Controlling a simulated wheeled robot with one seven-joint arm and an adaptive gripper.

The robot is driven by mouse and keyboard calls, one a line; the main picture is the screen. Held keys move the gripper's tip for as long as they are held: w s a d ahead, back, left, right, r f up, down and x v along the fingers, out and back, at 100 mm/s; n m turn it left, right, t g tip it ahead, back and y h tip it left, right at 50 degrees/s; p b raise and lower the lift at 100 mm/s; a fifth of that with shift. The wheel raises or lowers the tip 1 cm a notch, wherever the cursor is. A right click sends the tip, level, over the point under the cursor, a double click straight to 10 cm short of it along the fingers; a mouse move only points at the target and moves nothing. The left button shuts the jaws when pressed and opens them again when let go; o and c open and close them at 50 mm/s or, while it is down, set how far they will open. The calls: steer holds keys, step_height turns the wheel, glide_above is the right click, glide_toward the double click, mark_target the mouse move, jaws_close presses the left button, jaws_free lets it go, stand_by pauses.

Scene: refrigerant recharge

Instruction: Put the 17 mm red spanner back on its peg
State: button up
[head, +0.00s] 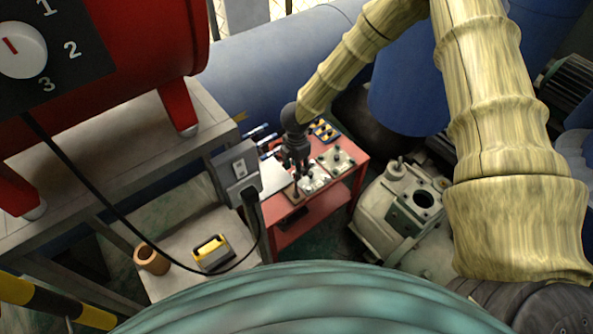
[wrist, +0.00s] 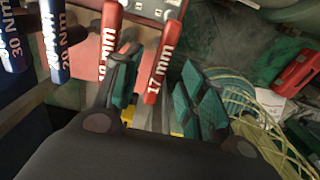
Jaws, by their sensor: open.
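The red spanner handle marked 17 mm (wrist: 166,58) shows in the wrist view. It lies between the two fingers of my gripper (wrist: 162,92), nearer the left finger, with a visible gap to the right one. My gripper is open, with teal pads on its fingers. A second red handle (wrist: 109,35), whose number is partly hidden, stands left of it, behind the left finger. In the head view my gripper (head: 297,172) is over the red cart (head: 316,222). The peg cannot be made out, and the spanner is too small to tell there.
Blue handles marked in Nm (wrist: 55,45) stand at the left of the wrist view. A red object (wrist: 297,72) and a tangle of yellow-green cord (wrist: 265,105) lie at right. The head view shows a pump-like machine (head: 405,215) right of the cart and a grey socket box (head: 238,172) left of it.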

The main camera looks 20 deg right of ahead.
step_height(320, 180, up, 9)
steer(key=shift+r, duration=0.2)
stand_by(0.3)
steer(key=s+d+f+n+t+h+p, duration=0.1)
steer(key=s+d+f+n+p, duration=0.15)
steer(key=s+n, duration=0.4)
steer(key=s+d+f+n+h+p, duration=0.1)
steer(key=s+d+f+n, duration=0.2)
steer(key=n, duration=0.7)
steer(key=s+d+f+n+t+h+p, duration=0.1)
steer(key=s+d+f+n, duration=0.2)
steer(key=n, duration=0.5)
steer(key=s+a+f+n+g+y, duration=0.1)
steer(key=s+a+n, duration=0.1)
steer(key=s+n, duration=1)
steer(key=s+a+f+n+y, duration=0.1)
steer(key=s+a+n+y, duration=0.1)
steer(key=s+n, duration=1)
steer(key=shift+a+f+n+g+p, duration=0.15)
steer(key=shift+a+n+g+p, duration=0.25)
steer(key=shift+a+n, duration=0.25)
